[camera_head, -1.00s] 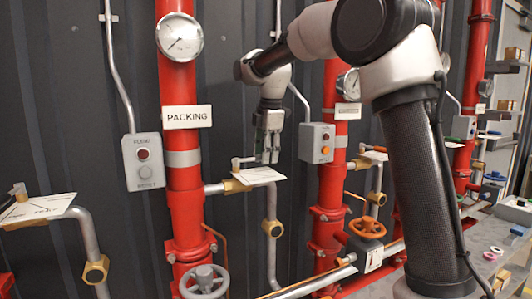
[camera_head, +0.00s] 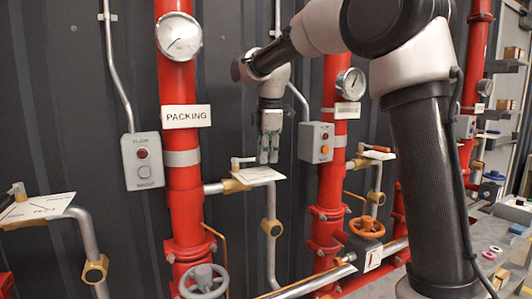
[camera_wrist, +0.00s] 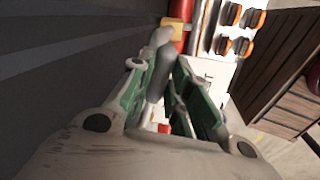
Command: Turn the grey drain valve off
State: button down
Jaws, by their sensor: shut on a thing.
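The grey drain valve's lever (camera_head: 241,161) stands on a brass fitting (camera_head: 236,186) on the pipe right of the "PACKING" red pipe. My gripper (camera_head: 268,160) points down just right of the lever's pivot, above a white tag (camera_head: 258,175). In the wrist view the grey lever (camera_wrist: 160,68) lies between the green-padded fingers of my gripper (camera_wrist: 158,82), which are shut on it. The lever's gripped end is partly hidden by the fingers.
A grey handwheel (camera_head: 204,282) and an orange handwheel (camera_head: 367,227) sit lower down. Grey button boxes (camera_head: 143,161) (camera_head: 316,142) flank the gripper. Red vertical pipes (camera_head: 182,95) (camera_head: 335,100) stand on both sides, before a dark ribbed wall.

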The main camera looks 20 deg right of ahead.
jog(key=s+a+m+g+h, duration=0.1)
jog(key=s+a+m+h, duration=0.1)
jog(key=s+a+m, duration=0.6)
jog(key=shift+s+a+m+g, duration=0.15)
jog(key=shift+s+m+g, duration=0.3)
jog(key=shift+m, duration=3.35)
jog(key=shift+r, duration=0.1)
jog(key=c, duration=1.3)
grip_release()
